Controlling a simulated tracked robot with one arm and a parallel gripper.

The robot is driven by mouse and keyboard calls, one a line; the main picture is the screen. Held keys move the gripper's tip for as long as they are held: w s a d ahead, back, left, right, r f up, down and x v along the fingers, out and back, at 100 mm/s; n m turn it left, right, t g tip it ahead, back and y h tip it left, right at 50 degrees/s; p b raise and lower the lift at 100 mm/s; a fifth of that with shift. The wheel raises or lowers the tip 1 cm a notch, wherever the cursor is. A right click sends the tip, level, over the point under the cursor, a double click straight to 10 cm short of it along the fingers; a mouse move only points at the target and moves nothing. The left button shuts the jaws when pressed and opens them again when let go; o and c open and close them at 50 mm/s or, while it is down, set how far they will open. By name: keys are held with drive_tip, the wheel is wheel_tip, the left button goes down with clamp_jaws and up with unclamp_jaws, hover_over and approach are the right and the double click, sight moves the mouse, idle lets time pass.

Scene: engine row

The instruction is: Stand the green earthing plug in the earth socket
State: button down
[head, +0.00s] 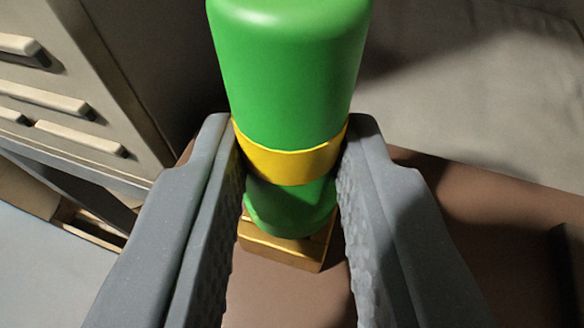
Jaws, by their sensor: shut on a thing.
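The green earthing plug (288,75) is a green cylinder with a yellow band (290,160) around it, large in the middle of the head view. My gripper (289,140) is shut on it, with one grey finger on each side at the yellow band. The plug looks about upright. Below its green lower end is a brass-coloured square block (285,250) on a brown surface (450,200). The plug hides much of the block, so I cannot tell whether the block is the earth socket or part of the plug, or whether the two touch.
A beige cabinet (75,75) with several raised bars stands at the left. A dark upright piece (565,265) stands at the right edge. The brown surface around the block is mostly clear. Grey floor (480,90) shows at upper right.

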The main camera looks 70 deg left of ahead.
sight(293, 47)
drive_tip(key=shift+f, duration=0.1)
drive_tip(key=c, duration=1.1)
unclamp_jaws()
wheel_tip(293, 47, up, 4)
drive_tip(key=p, duration=0.4)
drive_tip(key=shift+p, duration=1.3)
drive_tip(key=shift+p, duration=0.5)
wheel_tip(293, 47, up, 6)
drive_tip(key=p, duration=0.5)
drive_tip(key=shift+f+p, duration=0.25)
drive_tip(key=shift+p, duration=0.05)
drive_tip(key=shift+w, duration=0.1)
